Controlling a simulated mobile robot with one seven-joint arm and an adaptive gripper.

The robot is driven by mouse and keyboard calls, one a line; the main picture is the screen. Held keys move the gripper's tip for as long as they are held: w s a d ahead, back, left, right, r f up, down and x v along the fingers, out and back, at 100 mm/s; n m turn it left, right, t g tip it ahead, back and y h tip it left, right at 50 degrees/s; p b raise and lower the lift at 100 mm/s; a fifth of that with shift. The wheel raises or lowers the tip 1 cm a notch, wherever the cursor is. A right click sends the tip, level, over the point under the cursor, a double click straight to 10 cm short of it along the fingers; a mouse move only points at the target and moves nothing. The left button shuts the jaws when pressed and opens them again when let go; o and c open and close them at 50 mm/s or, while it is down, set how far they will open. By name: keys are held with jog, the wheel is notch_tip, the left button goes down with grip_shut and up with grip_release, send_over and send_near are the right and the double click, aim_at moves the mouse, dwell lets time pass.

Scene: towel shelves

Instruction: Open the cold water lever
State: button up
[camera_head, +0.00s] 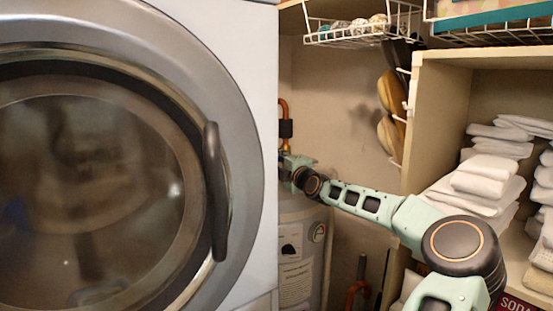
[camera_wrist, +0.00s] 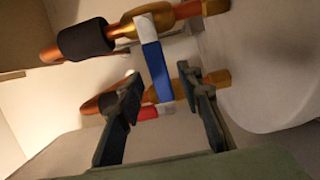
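The cold water lever (camera_wrist: 157,70) is a blue bar that hangs from a brass valve (camera_wrist: 154,22) on a copper pipe in the wrist view. A red lever (camera_wrist: 148,112) shows lower down, by a second brass valve (camera_wrist: 189,88), partly hidden behind my fingers. My gripper (camera_wrist: 162,92) is open, with one dark finger on each side of the blue lever's lower end. I cannot tell whether a finger touches it. In the head view my gripper (camera_head: 288,163) reaches beside the washer's edge, and the levers cannot be made out there.
A front-load washer (camera_head: 258,150) fills the left of the head view. A water heater (camera_head: 296,270) stands below my gripper. A shelf unit (camera_head: 425,130) with folded white towels (camera_head: 482,180) is on the right. A wire basket (camera_head: 350,38) hangs above.

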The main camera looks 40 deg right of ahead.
jog(key=shift+w+d, duration=0.1)
jog(key=shift+w, duration=0.2)
grip_shut()
